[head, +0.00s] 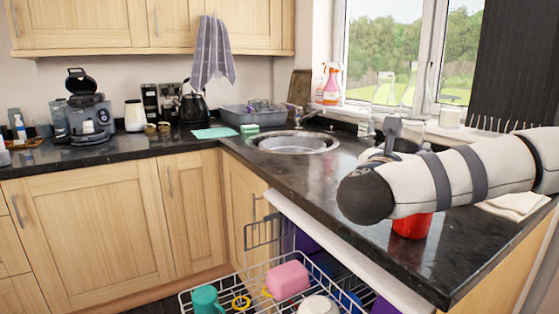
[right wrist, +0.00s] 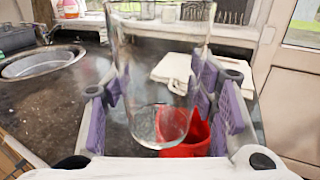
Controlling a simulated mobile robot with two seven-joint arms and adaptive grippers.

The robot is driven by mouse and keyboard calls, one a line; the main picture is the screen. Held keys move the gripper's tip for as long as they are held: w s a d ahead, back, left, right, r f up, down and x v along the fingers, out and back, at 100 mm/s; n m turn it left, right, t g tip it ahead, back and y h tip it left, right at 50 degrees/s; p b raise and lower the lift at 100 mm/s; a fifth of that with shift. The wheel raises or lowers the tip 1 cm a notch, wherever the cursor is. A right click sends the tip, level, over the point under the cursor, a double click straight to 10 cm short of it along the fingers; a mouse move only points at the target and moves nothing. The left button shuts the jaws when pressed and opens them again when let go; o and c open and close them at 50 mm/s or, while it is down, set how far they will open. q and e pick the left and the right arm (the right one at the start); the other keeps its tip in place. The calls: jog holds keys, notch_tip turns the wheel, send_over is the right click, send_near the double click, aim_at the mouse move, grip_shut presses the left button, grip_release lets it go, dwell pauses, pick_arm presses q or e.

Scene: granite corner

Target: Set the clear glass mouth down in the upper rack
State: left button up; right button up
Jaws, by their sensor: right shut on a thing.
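A clear glass (right wrist: 155,75) stands between the purple pads of my right gripper (right wrist: 163,100) in the right wrist view. The gripper is shut on it. Its wider end is toward the top of that picture and its narrower end toward the bottom; which end is the mouth is hard to tell. In the head view my right gripper (head: 392,140) is over the counter, mostly hidden behind my arm, and the glass is hard to make out. The upper rack (head: 215,288) is pulled out below the counter edge. My left gripper is not in view.
The rack holds a teal cup (head: 206,301), a pink container (head: 287,279) and a white bowl (head: 318,304). A red cup (head: 411,226) stands on the counter (head: 340,205) below my arm; it also shows behind the glass in the right wrist view (right wrist: 195,138). A folded cloth (head: 515,204) lies right.

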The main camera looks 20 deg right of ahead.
jog(key=w+a+f+n+t+y, duration=0.3)
jog(key=a+f+n+t+y, duration=0.3)
jog(key=a+f, duration=0.6)
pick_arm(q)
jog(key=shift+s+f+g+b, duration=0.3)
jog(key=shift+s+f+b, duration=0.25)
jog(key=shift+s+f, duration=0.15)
pick_arm(e)
jog(key=s+a+f+m+t+y, duration=0.1)
jog(key=s+a+f+m+y, duration=0.2)
jog(key=a, duration=0.4)
jog(key=s+a+f+m+t+y, duration=0.2)
jog(key=s+a+f+y, duration=0.3)
jog(key=a, duration=0.3)
jog(key=shift+a+f+m+y, duration=0.25)
jog(key=shift+f+m+y, duration=0.25)
jog(key=shift+f+y, duration=0.4)
jog(key=shift+r, duration=0.1)
